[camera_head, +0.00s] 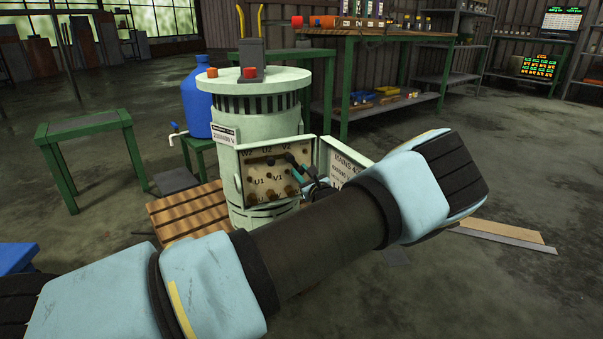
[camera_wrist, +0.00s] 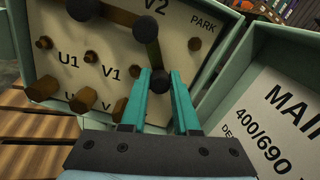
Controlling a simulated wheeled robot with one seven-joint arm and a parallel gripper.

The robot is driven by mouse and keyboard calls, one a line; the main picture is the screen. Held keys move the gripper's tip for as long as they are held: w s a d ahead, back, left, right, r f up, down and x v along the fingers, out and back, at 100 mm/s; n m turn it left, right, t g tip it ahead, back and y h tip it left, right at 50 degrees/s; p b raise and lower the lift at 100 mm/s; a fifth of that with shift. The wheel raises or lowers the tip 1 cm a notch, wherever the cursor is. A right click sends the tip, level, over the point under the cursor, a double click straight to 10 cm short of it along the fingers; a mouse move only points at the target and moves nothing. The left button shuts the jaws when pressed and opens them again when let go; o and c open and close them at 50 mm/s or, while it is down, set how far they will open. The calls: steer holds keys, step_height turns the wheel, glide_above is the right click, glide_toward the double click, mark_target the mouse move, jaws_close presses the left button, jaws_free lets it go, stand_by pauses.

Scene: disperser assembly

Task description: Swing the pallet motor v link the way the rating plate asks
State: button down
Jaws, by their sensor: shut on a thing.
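The pale green pallet motor (camera_head: 262,104) stands on a wooden pallet, its terminal box (camera_head: 277,172) open towards me. The wrist view shows the terminal board (camera_wrist: 110,50) with U1, V1, V2 and PARK labels and brass studs. The dark V link (camera_wrist: 151,50) runs from the V2 post down to a knob between my fingers. My gripper (camera_wrist: 159,76) has teal fingers shut on that lower end, just right of V1. Another dark bar (camera_wrist: 112,14) runs left from the V2 post. A white rating plate (camera_head: 225,136) is on the motor's left side; its small print is unclear.
The box's open lid (camera_head: 343,168) carries a MAINS label (camera_wrist: 270,115) reading 400/690, close to my gripper's right. A blue drum (camera_head: 199,95) stands behind left, a green table (camera_head: 85,128) further left. A workbench (camera_head: 390,36) stands behind. My arm covers the foreground.

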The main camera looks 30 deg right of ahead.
steer(key=shift+d+r+p, duration=0.15)
steer(key=shift+p, duration=0.15)
steer(key=n+p, duration=0.1)
steer(key=d+r+n+p, duration=0.1)
steer(key=shift+n+p, duration=0.4)
steer(key=r+n+p, duration=0.1)
steer(key=n, duration=0.1)
steer(key=d+n+p, duration=0.1)
steer(key=p, duration=0.1)
steer(key=shift+s+r+n+p, duration=0.1)
steer(key=shift+r+n+p, duration=0.2)
steer(key=shift+r+n, duration=0.1)
steer(key=shift+d+r+n+p, duration=0.15)
steer(key=shift+r+n+p, duration=0.35)
steer(key=shift+n+p, duration=0.65)
steer(key=shift+r+n+p, duration=0.25)
steer(key=shift+n+p, duration=0.25)
steer(key=shift+n, duration=0.2)
steer(key=shift+r+n+p, duration=0.25)
steer(key=shift+n+p, duration=0.25)
steer(key=shift+n, duration=0.15)
steer(key=c, duration=0.6)
jaws_free()
steer(key=shift+c, duration=0.2)
steer(key=shift+s, duration=0.1)
